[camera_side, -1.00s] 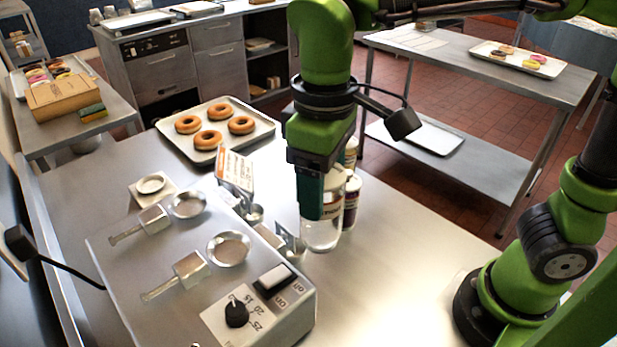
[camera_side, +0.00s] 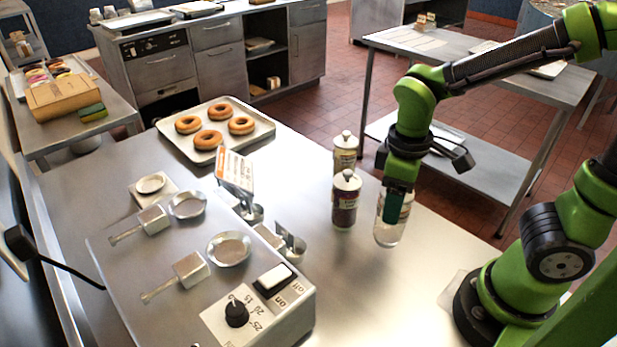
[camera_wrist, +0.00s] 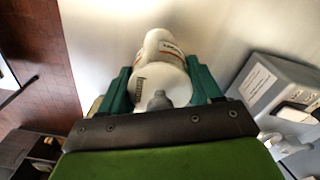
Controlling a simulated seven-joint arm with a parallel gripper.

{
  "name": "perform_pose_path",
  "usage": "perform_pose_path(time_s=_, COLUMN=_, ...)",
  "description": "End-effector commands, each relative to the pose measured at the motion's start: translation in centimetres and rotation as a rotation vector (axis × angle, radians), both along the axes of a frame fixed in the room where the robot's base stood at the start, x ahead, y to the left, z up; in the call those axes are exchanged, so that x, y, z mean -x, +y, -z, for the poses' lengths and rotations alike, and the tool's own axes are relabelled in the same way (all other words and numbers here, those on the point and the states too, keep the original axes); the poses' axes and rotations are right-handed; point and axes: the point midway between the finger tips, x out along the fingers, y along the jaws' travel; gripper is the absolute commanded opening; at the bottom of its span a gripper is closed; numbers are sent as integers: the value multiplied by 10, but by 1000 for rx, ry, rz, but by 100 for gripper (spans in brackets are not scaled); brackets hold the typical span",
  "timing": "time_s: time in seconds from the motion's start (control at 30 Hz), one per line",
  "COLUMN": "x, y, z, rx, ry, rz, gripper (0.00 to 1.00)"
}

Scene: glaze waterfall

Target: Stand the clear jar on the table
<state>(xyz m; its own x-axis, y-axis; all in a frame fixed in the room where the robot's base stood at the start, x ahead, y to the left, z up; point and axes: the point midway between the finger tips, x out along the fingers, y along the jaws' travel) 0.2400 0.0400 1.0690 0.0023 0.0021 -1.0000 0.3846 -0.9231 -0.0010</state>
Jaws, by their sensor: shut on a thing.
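My gripper (camera_side: 396,205) is shut on the clear jar (camera_side: 387,233) in the side view, with its green fingers covering part of the jar. The jar looks close to upright. I cannot tell whether its base touches the steel table (camera_side: 375,290) or is just above it. In the wrist view the jar (camera_wrist: 163,58), with a pale body and a printed label, sits between the two green fingers of the gripper (camera_wrist: 160,85).
A dark-filled jar (camera_side: 345,203) stands just left of the held jar, with a lighter jar (camera_side: 345,155) behind it. The glazing machine (camera_side: 190,270) fills the table's left side. A tray of donuts (camera_side: 262,130) lies behind.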

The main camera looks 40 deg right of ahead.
Motion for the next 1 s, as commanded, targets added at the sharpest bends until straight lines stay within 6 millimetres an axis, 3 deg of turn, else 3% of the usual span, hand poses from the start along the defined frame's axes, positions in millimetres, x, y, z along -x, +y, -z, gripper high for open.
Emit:
perform_pose_path(time_s=0.5, x=0, y=0, z=38, rx=1, ry=3, rz=1, gripper=0)
perform_pose_path(time_s=1.0, x=0, y=0, z=43, rx=0, ry=1, rz=2, gripper=0)
